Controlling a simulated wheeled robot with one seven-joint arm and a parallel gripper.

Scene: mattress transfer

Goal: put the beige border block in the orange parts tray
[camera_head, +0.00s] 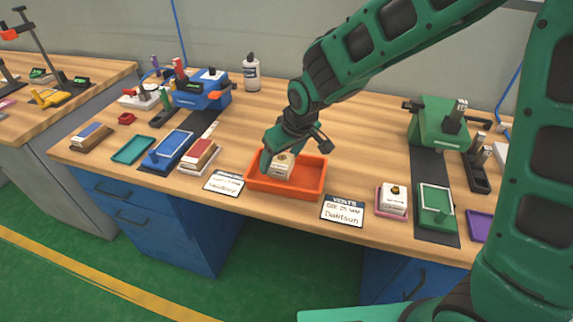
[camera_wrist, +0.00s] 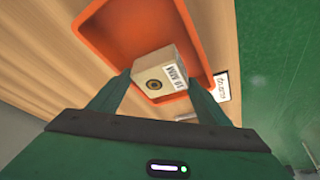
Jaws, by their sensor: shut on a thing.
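The beige border block (camera_head: 283,166) is a small box with a dark round mark and a printed label. It also shows in the wrist view (camera_wrist: 160,77), between the two fingers. My gripper (camera_head: 274,160) is shut on it; its fingers also show in the wrist view (camera_wrist: 155,88). The orange parts tray (camera_head: 262,186) is a shallow rectangular tray on the wooden bench, and its rim shows in the wrist view (camera_wrist: 88,20). The block is over or inside the tray; whether it touches the tray floor I cannot tell.
Label cards lie left (camera_head: 224,183) and right (camera_head: 342,209) of the tray. A red-topped block (camera_head: 198,154) and a blue tray (camera_head: 168,150) are to the left. A white block on a pink tray (camera_head: 393,200) and a green machine (camera_head: 440,123) are to the right. The bench behind the tray is clear.

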